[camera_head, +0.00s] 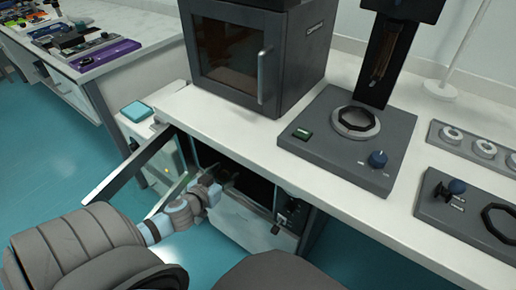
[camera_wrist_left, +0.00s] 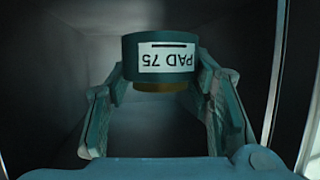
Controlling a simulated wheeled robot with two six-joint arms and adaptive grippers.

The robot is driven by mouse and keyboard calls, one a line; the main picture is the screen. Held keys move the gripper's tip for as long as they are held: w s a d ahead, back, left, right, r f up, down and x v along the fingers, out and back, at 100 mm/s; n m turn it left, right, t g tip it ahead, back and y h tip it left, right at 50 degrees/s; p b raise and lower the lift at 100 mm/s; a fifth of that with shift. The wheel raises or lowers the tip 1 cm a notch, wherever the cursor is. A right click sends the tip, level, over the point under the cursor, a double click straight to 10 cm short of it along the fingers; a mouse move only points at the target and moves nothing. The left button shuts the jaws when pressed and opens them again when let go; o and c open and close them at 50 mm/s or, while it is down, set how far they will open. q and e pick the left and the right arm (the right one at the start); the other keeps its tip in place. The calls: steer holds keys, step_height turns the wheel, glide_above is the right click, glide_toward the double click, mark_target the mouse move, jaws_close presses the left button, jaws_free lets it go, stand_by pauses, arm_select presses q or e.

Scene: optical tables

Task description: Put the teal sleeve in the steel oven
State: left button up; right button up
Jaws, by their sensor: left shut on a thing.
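The teal sleeve (camera_wrist_left: 160,45), with an upside-down white label reading "PAD 75", is between the fingers of my left gripper (camera_wrist_left: 160,88) in the left wrist view. A brownish part shows beneath it. The gripper is shut on it. Dark grey walls surround it there. In the head view my left gripper (camera_head: 229,181) reaches into the opening of the steel oven (camera_head: 240,222) under the bench; the sleeve cannot be made out there. The oven door (camera_head: 128,168) stands open to the left. My right gripper is not in view.
A dark cabinet with a glass door (camera_head: 228,55) and a grey instrument with a ring and blue knob (camera_head: 345,142) stand on the white bench (camera_head: 240,125) above. A small teal-topped box (camera_head: 136,111) is left of the bench. The teal floor (camera_head: 45,165) at left is clear.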

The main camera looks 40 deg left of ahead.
arm_select(q)
steer(key=w+b, duration=0.4)
steer(key=w, duration=1)
step_height(320, 180, down, 7)
steer(key=b, duration=0.4)
steer(key=shift+w+a+f+b, duration=0.15)
steer(key=shift+f+b, duration=0.05)
steer(key=shift+b, duration=0.1)
steer(key=shift+r, duration=0.15)
steer(key=o, duration=1.3)
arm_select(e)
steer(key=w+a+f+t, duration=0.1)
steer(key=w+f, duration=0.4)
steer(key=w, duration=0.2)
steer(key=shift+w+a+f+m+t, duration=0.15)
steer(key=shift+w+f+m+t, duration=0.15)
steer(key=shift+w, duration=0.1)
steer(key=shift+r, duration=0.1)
